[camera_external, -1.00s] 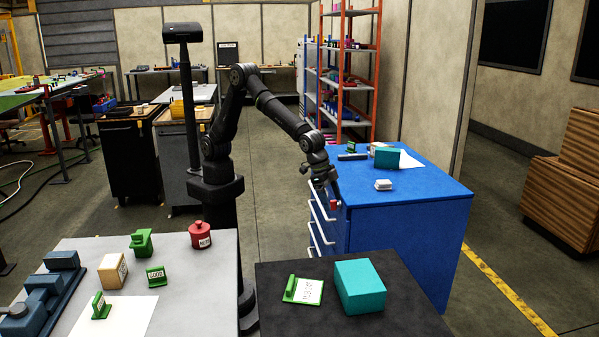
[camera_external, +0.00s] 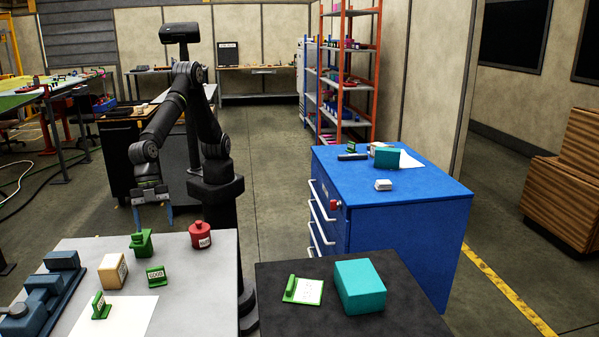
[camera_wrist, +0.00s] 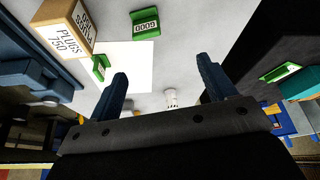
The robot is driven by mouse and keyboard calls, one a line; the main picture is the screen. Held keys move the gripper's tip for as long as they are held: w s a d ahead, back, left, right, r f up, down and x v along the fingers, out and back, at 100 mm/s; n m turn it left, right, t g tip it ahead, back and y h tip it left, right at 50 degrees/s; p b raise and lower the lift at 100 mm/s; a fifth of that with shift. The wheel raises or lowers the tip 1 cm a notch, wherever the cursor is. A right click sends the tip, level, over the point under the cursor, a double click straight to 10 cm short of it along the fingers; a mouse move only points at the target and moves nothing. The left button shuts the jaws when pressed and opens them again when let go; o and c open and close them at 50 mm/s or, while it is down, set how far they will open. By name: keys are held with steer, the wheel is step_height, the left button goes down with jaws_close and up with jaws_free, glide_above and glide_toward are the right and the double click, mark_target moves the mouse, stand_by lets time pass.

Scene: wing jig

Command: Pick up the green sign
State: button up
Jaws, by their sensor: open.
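Several green signs are in view. One with a white label reading "GOOD" (camera_external: 155,276) stands on the grey table and also shows at the top of the wrist view (camera_wrist: 146,24). Another green sign (camera_external: 101,306) is at the edge of the white sheet and appears at left in the wrist view (camera_wrist: 99,68). A third (camera_external: 303,289) is on the black table, and a small one (camera_external: 351,147) is on the blue cabinet. My gripper (camera_external: 153,225) is open and empty, above the far edge of the grey table, apart from every sign.
Near my gripper, a green block-like object (camera_external: 141,243) and a red lidded pot (camera_external: 200,235) stand on the grey table. A tan box (camera_external: 112,271) and a blue-grey vise-like device (camera_external: 42,296) are at left. A teal box (camera_external: 360,286) sits on the black table.

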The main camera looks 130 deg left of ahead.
mark_target(155, 268)
steer(key=d+f, duration=0.1)
steer(key=f, duration=0.2)
steer(key=d+f, duration=0.1)
steer(key=f, duration=0.3)
steer(key=w+d+f, duration=0.1)
steer(key=f, duration=0.2)
steer(key=shift+d+f, duration=0.35)
steer(key=shift+d, duration=0.05)
steer(key=shift+x, duration=2.9)
steer(key=shift+w+r, duration=0.1)
steer(key=shift+w, duration=0.05)
steer(key=c, duration=1.1)
